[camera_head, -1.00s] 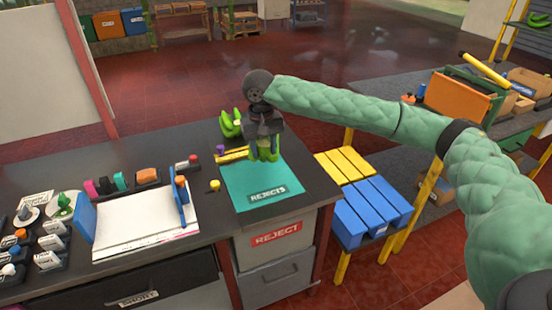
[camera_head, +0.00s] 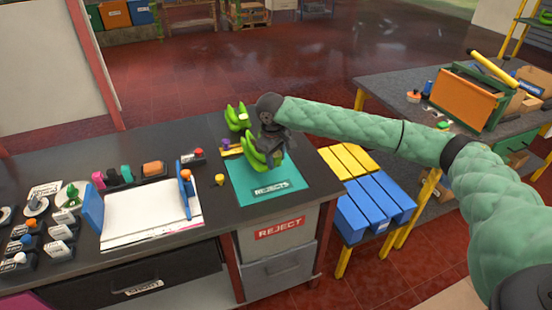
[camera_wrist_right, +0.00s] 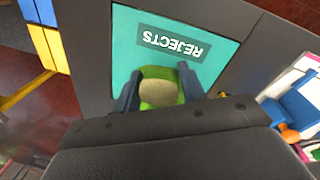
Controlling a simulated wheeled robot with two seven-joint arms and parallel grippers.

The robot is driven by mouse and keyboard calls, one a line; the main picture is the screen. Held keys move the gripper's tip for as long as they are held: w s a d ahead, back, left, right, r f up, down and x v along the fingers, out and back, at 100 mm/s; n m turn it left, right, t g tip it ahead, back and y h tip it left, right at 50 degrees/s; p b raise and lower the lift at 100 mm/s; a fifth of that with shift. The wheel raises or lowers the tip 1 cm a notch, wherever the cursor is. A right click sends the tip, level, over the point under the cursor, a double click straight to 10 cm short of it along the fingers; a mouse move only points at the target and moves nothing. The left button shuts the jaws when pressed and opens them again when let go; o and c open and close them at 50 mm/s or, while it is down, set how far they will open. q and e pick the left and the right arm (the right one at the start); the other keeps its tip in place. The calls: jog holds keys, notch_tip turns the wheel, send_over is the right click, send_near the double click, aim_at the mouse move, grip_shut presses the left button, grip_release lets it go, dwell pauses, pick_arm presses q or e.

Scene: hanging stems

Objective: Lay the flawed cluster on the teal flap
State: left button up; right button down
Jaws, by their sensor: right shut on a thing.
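The teal flap (camera_head: 268,188), marked REJECTS, lies flat near the right end of the dark bench. My right gripper (camera_head: 270,146) is over the back part of the flap, shut on a green cluster (camera_head: 259,155) of banana-like fingers. In the right wrist view, the cluster's pale brownish face (camera_wrist_right: 158,92) shows between the two fingers (camera_wrist_right: 160,88), with the flap (camera_wrist_right: 135,25) beyond it. Whether the cluster touches the flap I cannot tell. A second green cluster (camera_head: 237,117) sits on the bench behind the flap. My left gripper is out of view.
A white paper pad (camera_head: 148,212) with blue end pieces lies left of the flap. A small yellow item (camera_head: 219,180) stands by the flap's left edge. A blue and yellow slatted stand (camera_head: 372,198) is right of the bench. Markers and knobs crowd the bench's left.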

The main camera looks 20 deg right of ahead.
aim_at(276, 166)
jog(key=shift+b, duration=0.4)
jog(key=shift+f, duration=0.55)
pick_arm(q)
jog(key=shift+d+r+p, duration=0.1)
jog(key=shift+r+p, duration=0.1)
jog(key=shift+p, duration=0.25)
pick_arm(e)
jog(key=shift+f, duration=1.35)
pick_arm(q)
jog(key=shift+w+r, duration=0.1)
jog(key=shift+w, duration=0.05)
pick_arm(e)
jog(key=shift+f, duration=0.15)
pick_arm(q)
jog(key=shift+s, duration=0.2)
pick_arm(e)
jog(key=shift+f, duration=0.25)
jog(key=c, duration=0.7)
grip_release()
jog(key=shift+c, duration=0.2)
jog(key=shift+f, duration=0.1)
